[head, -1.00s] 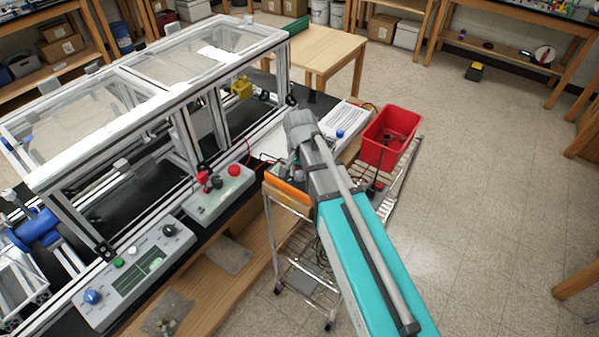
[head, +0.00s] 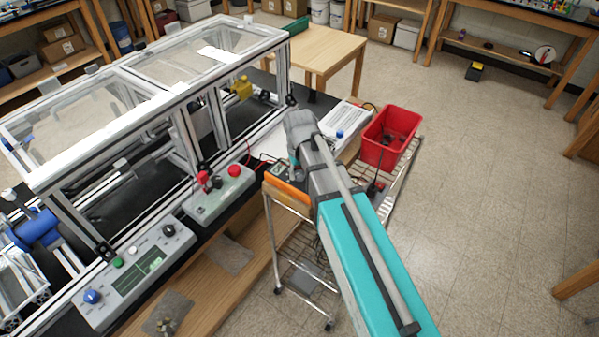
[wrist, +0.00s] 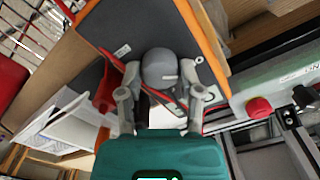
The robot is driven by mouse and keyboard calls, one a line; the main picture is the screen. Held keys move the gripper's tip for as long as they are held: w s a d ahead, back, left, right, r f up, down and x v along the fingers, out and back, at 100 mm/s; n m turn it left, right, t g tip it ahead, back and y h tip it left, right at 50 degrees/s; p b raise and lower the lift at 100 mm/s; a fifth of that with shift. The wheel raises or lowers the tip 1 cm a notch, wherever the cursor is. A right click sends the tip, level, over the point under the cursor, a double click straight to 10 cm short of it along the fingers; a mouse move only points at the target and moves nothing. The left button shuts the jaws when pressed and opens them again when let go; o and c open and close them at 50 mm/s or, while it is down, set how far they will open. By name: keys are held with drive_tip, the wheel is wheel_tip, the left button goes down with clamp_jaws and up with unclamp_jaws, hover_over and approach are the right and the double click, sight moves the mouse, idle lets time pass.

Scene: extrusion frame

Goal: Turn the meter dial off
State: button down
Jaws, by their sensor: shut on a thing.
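The meter is an orange-edged box with a dark grey face (wrist: 105,28). In the head view its orange body (head: 288,192) sits on top of the wire cart, partly behind my arm. Its round grey dial (wrist: 160,62) shows in the wrist view, and my gripper (wrist: 160,78) is shut on it with one finger at each side. In the head view my fingers are mostly hidden by my wrist. I cannot read the dial's setting or the meter's display.
A red bin (head: 390,138) stands on the wire cart (head: 300,282) behind my arm. To the left is a bench with an aluminium extrusion frame (head: 185,118), a grey control panel (head: 140,270) and a red-button box (head: 218,196). The floor at right is clear.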

idle(0.3)
drive_tip(key=shift+c, duration=1.3)
unclamp_jaws()
